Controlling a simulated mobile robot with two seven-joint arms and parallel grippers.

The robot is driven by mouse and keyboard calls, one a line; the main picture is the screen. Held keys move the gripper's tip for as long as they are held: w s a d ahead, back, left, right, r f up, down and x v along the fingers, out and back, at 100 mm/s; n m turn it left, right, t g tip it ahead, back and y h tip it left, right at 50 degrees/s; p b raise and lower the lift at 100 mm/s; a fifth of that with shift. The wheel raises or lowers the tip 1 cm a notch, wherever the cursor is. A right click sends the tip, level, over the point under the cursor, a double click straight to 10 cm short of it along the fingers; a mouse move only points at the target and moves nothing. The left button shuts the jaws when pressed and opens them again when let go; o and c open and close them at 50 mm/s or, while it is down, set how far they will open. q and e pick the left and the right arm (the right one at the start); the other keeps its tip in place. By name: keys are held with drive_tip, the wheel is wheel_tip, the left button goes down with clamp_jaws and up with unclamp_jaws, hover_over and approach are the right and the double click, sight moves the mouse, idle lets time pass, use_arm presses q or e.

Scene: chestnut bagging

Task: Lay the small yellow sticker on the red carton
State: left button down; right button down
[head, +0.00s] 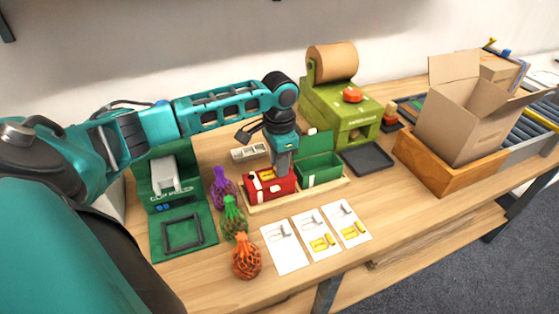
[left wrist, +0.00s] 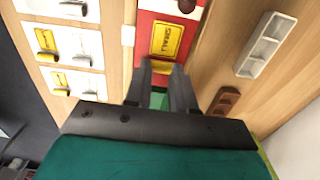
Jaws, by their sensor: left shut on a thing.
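The red carton (head: 284,187) stands near the middle of the table in the head view. It also shows at the top of the left wrist view (left wrist: 146,24). My left gripper (head: 280,170) points down over it. In the left wrist view, the fingers (left wrist: 162,85) are shut on the yellow tab at the near edge of the small yellow sticker (left wrist: 166,40), marked "SMALL". The sticker lies flat over the red face. I cannot tell whether it touches the carton. My right gripper is out of view.
A green carton (head: 318,172) stands right of the red one. Mesh bags, purple, green and orange (head: 246,258), stand close on the left. White sheets (head: 284,250) lie in front; two carry yellow stickers. An olive machine (head: 335,112) stands behind, a wooden crate (head: 450,178) at right.

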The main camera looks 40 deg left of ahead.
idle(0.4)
use_arm(q)
drive_tip(key=c, duration=0.9)
unclamp_jaws()
drive_tip(key=shift+o, duration=0.2)
drive_tip(key=shift+r, duration=3.5)
drive_tip(key=shift+s+d, duration=0.1)
